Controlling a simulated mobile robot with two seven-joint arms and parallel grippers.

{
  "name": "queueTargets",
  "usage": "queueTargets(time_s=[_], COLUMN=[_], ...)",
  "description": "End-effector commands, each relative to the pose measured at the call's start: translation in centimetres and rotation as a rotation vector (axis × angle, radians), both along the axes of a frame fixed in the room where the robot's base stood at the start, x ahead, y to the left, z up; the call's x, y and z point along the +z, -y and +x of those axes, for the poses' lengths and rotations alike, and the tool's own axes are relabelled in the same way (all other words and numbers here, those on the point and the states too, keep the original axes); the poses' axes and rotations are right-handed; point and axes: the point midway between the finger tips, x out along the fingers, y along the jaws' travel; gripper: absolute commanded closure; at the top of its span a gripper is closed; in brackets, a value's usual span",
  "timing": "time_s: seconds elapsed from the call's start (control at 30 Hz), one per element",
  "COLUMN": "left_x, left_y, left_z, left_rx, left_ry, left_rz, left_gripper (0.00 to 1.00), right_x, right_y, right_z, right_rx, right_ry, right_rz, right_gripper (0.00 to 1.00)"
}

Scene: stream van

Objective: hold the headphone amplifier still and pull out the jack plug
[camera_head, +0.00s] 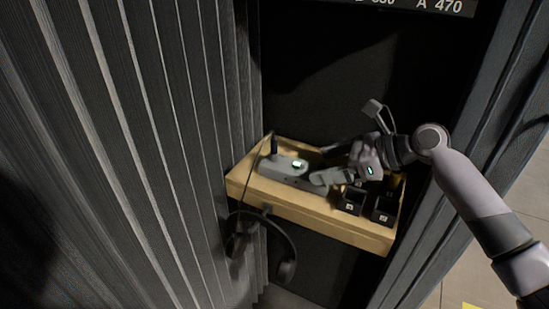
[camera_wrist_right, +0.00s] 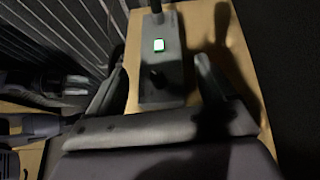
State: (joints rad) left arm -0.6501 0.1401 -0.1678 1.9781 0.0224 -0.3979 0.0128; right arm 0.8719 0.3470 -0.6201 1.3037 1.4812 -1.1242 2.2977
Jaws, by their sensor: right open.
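The headphone amplifier (camera_head: 276,168) is a grey box with a lit green display, lying on a wooden shelf. It also shows in the right wrist view (camera_wrist_right: 172,72), with a dark knob (camera_wrist_right: 157,78) on top. The dark jack plug (camera_head: 273,146) stands upright at its left end; its upper end (camera_wrist_right: 156,5) is cut off in the wrist view. A cable runs from it down to headphones (camera_head: 287,262) hanging in front of the shelf. My right gripper (camera_head: 318,179) is open at the amplifier's right end, one finger on each side (camera_wrist_right: 161,66). Contact cannot be told.
The wooden shelf (camera_head: 300,208) also bears several black boxes (camera_head: 351,200) at its front right, close to my right gripper. A ribbed grey curtain (camera_head: 150,120) hangs on the left, near the shelf's end. A dark panel (camera_head: 320,90) stands behind.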

Motion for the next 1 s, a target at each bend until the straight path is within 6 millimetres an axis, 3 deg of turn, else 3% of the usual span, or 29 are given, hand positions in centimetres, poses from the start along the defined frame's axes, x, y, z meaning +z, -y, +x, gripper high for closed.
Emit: queueTargets(time_s=[0.3, 0.33, 0.47, 0.7, 1.0], left_x=[-2.8, -1.3, 0.1, -0.4, -0.7], left_y=[0.8, 0.9, 0.8, 0.5, 0.3], left_z=[0.6, 0.7, 0.9, 0.8, 0.7], left_rx=[-0.011, -0.013, -0.015, -0.013, -0.01], left_ry=[0.0, -0.001, 0.017, 0.013, 0.01], left_rz=[-0.022, -0.021, -0.017, -0.009, -0.007], left_gripper=[0.57, 0.57, 0.57, 0.57, 0.57], right_x=[-1.8, -1.2, -1.9, -3.0, -3.3], right_y=[-2.4, -2.8, -4.2, -5.4, -5.6], right_z=[0.7, 0.8, 1.2, 1.7, 1.7], right_rx=[0.001, 0.002, 0.001, 0.0, 0.0], right_ry=[0.002, -0.002, -0.004, -0.001, -0.002], right_rz=[0.0, 0.003, 0.001, 0.0, -0.002], right_gripper=[0.17, 0.17, 0.17, 0.17, 0.17])
